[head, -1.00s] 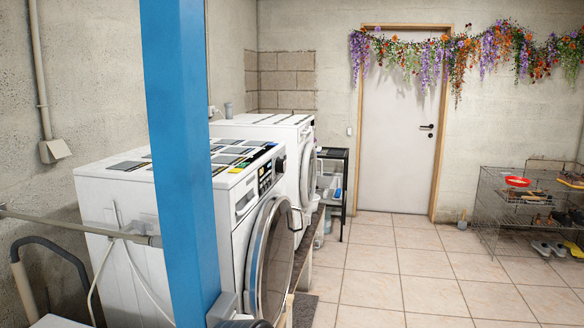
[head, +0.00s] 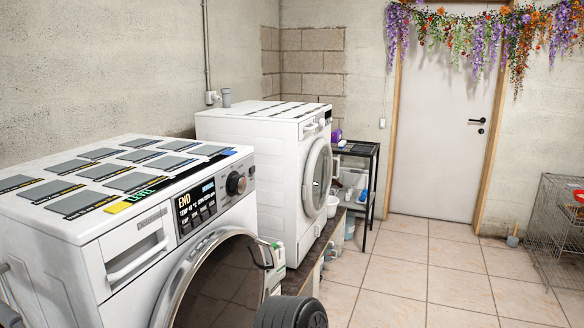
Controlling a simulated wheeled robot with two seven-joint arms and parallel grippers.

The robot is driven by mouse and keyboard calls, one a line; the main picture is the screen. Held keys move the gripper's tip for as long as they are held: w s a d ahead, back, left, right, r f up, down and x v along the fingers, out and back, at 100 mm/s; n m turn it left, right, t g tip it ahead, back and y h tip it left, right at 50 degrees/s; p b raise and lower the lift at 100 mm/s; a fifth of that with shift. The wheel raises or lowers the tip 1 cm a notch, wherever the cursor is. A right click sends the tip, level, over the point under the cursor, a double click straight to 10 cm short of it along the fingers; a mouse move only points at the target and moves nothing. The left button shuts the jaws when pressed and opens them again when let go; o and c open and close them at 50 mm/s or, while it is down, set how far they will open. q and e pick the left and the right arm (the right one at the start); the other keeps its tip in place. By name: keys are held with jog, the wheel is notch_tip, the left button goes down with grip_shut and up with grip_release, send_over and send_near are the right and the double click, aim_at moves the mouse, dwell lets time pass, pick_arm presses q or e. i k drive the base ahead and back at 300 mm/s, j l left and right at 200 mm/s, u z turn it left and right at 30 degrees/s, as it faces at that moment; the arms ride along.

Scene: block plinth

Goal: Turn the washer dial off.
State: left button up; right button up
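The near white front-loading machine (head: 80,215) fills the lower left of the head view and fits the washer. Its black round dial (head: 236,183) sits at the right of the top control panel. Left of the dial, a lit display (head: 196,199) reads END, with smaller lines for temperature and spin below. The dial's pointer setting is too small to read. The round glass door (head: 222,285) is partly cut off by the lower picture edge. Nothing touches the dial.
A second white machine (head: 262,148) stands behind the first. A dark shelf (head: 359,147) stands beyond it. A dark ribbed rounded part (head: 290,313) is at the bottom edge. Tiled floor (head: 415,270) lies clear to the right, before a white door (head: 436,130) and wire rack (head: 561,228).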

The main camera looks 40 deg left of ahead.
aim_at(237, 184)
jog(key=i, duration=1.35)
jog(key=i+l+u, duration=0.1)
jog(key=i, duration=1.25)
jog(key=u, duration=2.2)
